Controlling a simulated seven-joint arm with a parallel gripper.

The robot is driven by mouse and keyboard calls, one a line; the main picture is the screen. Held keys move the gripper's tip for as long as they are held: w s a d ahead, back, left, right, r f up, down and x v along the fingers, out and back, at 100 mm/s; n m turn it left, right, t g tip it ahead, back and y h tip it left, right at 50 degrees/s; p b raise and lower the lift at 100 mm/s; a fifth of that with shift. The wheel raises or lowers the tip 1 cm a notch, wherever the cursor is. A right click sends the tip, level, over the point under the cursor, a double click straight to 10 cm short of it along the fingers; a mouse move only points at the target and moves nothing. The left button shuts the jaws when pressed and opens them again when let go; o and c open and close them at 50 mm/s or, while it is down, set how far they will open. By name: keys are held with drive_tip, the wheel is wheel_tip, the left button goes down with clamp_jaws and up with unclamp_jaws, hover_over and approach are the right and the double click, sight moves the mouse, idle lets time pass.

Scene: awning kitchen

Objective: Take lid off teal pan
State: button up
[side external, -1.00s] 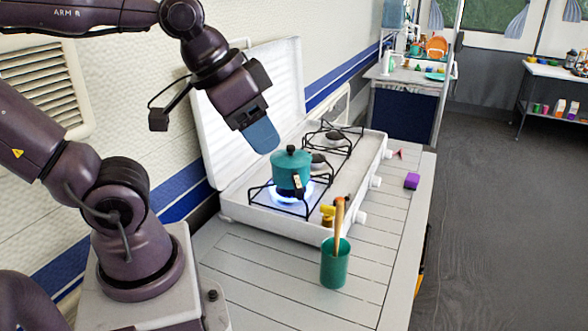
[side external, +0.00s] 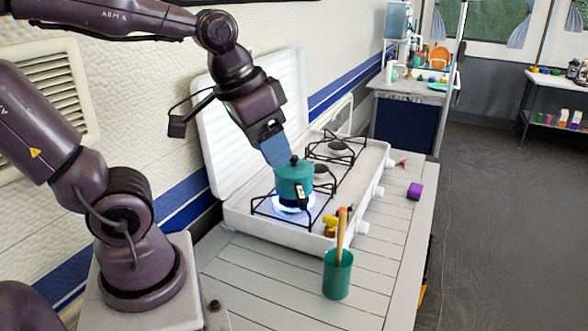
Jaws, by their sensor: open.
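The teal pan (side external: 293,190) sits on the front-left burner of the white stove, over a blue flame. Its teal lid (side external: 293,168) is on it, with a dark round knob (side external: 294,159) on top. A dark handle (side external: 302,197) points toward the camera. My gripper (side external: 278,158) is tilted down with its blue fingers just behind and left of the lid knob. The fingers overlap the lid's far edge in the picture, and I cannot tell whether they touch it. The gripper is open and holds nothing that I can see.
The stove's white raised cover (side external: 255,110) stands close behind the gripper. A green cup (side external: 337,274) with a wooden utensil stands in front on the slatted counter (side external: 270,283). Small yellow items (side external: 330,225) lie by the stove's front corner.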

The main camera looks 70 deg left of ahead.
drive_tip(key=w+a+f+n+g, duration=0.1)
drive_tip(key=w+a+n+g, duration=0.1)
drive_tip(key=w+a+n, duration=0.55)
drive_tip(key=n+g, duration=0.2)
drive_tip(key=n, duration=0.9)
hover_over(294, 163)
wheel_tip(294, 163, down, 3)
drive_tip(key=f, duration=1.2)
drive_tip(key=shift+w+a+f, duration=0.1)
drive_tip(key=shift+a+f, duration=0.05)
drive_tip(key=shift+a, duration=0.15)
drive_tip(key=c, duration=1)
